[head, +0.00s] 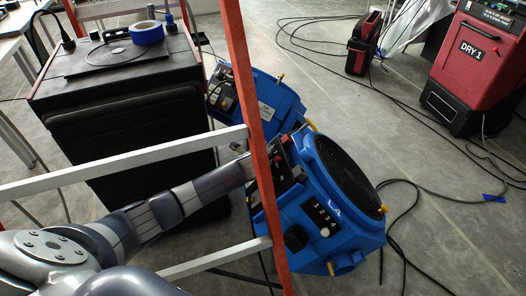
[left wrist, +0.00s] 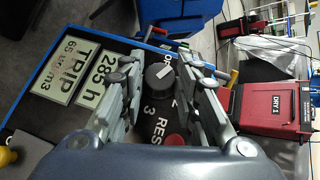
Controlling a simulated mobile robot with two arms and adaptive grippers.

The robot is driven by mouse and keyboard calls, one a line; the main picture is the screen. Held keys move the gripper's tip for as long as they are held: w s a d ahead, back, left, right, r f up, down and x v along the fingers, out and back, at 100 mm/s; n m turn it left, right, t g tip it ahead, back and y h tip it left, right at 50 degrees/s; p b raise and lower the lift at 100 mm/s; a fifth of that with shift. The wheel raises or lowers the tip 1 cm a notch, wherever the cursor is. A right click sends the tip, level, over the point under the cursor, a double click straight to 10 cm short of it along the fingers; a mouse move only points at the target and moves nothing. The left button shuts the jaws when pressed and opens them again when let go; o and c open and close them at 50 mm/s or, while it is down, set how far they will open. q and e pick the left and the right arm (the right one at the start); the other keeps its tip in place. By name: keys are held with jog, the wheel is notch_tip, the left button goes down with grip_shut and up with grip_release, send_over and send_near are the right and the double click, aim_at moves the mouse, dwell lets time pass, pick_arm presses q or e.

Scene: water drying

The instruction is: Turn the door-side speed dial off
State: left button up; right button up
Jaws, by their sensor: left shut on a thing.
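My left gripper (left wrist: 163,76) is shut on a black round speed dial (left wrist: 158,77) with a white pointer mark, one finger on each side of it in the left wrist view. Numerals, among them a 3, are printed around the dial, partly hidden by the fingers. In the head view my left arm reaches from the lower left to the control panel of the nearer blue air mover (head: 318,200), which carries the label 1 2 3 4. The dial itself cannot be made out there. My right gripper is not in view.
A red reset button (left wrist: 175,140) and displays reading TRIP (left wrist: 78,60) and 285 h (left wrist: 92,88) share the panel. A red ladder rail (head: 250,110) crosses before my arm. A second blue air mover (head: 265,95) stands behind. A red DRY 1 dehumidifier (head: 475,60) stands right.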

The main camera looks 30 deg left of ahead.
pick_arm(q)
jog(key=shift+a+r, duration=0.1)
jog(key=shift+a, duration=0.05)
jog(key=o, duration=1.1)
jog(key=shift+c, duration=0.2)
jog(key=shift+s, duration=0.1)
jog(key=v, duration=1.1)
jog(key=shift+s+d+r, duration=0.2)
jog(key=shift+s+d, duration=0.05)
jog(key=shift+s, duration=0.05)
